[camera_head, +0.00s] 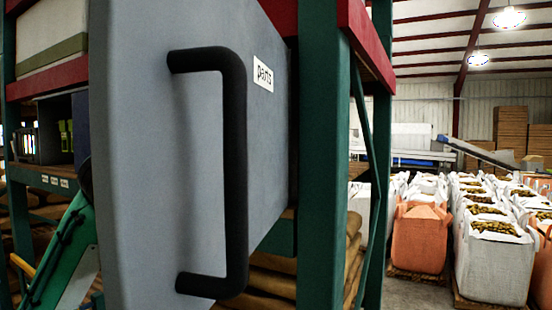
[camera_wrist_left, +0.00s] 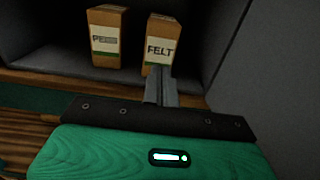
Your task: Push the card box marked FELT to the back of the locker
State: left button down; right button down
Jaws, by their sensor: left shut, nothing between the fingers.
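The card box marked FELT (camera_wrist_left: 165,30) stands upright inside the grey locker (camera_wrist_left: 228,72) in the left wrist view. It is brown with a white label and a green band. My left gripper (camera_wrist_left: 158,70) is shut and empty, its fingertips in front of the lower part of the box. I cannot tell whether they touch it. In the head view the locker's grey door (camera_head: 150,160) fills the left and middle, with a black handle (camera_head: 235,170). My left gripper is hidden there. My right gripper is not in view.
A second card box (camera_wrist_left: 107,40), its label partly readable as PE, stands just left of the FELT box. A green rack post (camera_head: 322,150) stands right of the door. Filled potato bags (camera_head: 420,240) stand on the floor at the right.

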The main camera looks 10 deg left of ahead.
pick_arm(q)
jog(key=shift+p+x, duration=2.7)
jog(key=shift+x, duration=9.6)
jog(key=shift+s+a+f, duration=0.1)
jog(key=shift+s+f, duration=0.1)
jog(key=shift+s, duration=0.1)
jog(key=b+v, duration=0.2)
jog(key=v, duration=0.9)
jog(key=shift+s+a+r, duration=0.1)
jog(key=v, duration=1.2)
jog(key=shift+s, duration=0.2)
jog(key=shift+w, duration=0.1)
